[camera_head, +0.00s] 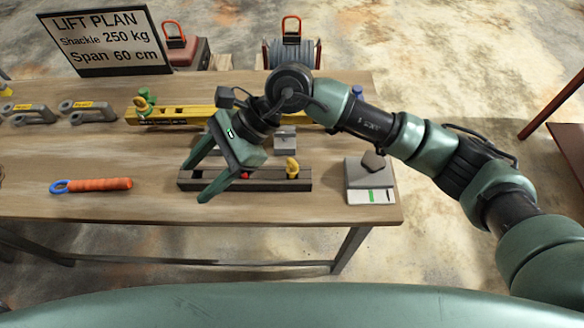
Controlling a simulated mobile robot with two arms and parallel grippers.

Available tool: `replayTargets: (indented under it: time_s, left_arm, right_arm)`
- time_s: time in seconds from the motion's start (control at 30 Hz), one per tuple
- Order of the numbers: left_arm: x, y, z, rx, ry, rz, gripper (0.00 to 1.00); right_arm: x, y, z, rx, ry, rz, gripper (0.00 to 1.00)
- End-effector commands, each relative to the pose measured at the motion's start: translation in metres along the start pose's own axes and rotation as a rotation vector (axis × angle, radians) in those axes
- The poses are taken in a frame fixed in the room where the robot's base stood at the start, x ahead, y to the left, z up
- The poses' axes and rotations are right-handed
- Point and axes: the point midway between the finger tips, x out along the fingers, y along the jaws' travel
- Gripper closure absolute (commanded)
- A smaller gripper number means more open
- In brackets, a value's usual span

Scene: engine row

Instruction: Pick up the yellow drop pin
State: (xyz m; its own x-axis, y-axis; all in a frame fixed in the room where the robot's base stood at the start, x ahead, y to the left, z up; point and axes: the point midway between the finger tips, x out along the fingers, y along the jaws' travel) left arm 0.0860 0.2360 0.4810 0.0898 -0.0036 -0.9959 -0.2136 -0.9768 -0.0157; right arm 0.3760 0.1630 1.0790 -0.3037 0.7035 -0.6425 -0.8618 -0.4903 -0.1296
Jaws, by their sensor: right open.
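The yellow drop pin (292,167) stands upright at the right part of a dark slotted rack (268,185) on the table. A small red piece (245,175), partly hidden by my gripper, shows further left in the same rack. My right gripper (197,184) is open and points down to the left. Its fingers are over the left end of the rack, well left of the yellow pin and apart from it. Nothing shows between the fingers. My left gripper is not in view.
A yellow beam (175,115) lies behind the rack, with grey shackles (85,111) to its left. An orange-handled tool (100,185) lies at front left. A grey block (370,172) with a dark lump sits right of the rack. A lift plan sign (105,42) stands behind.

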Motion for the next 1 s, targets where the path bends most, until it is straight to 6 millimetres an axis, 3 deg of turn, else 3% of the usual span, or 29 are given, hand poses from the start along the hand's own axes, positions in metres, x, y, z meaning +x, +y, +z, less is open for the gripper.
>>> replayTargets:
  time_s: [0.03,0.13,0.23,0.37,0.47,0.67,0.87,1.0]
  left_arm:
    - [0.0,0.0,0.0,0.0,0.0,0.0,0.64]
    - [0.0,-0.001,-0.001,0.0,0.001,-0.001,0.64]
    - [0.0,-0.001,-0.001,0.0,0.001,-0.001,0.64]
    - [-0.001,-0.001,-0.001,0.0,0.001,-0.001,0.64]
    - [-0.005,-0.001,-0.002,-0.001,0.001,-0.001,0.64]
    - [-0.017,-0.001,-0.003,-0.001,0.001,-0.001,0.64]
    - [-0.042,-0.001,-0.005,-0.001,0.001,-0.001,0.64]
    - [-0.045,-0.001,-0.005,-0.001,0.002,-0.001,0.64]
  right_arm:
    - [-0.013,-0.004,-0.037,-0.068,0.181,0.038,0.44]
    - [-0.049,-0.007,-0.101,-0.152,0.489,0.125,0.44]
    - [-0.088,-0.011,-0.139,-0.185,0.7,0.188,0.44]
    - [-0.115,-0.012,-0.16,-0.194,0.83,0.232,0.44]
    - [-0.116,-0.01,-0.167,-0.193,0.85,0.242,0.44]
    - [-0.101,-0.005,-0.181,-0.192,0.845,0.241,0.44]
    - [-0.084,0.006,-0.198,-0.191,0.842,0.242,0.44]
    - [-0.071,0.007,-0.213,-0.192,0.842,0.24,0.44]
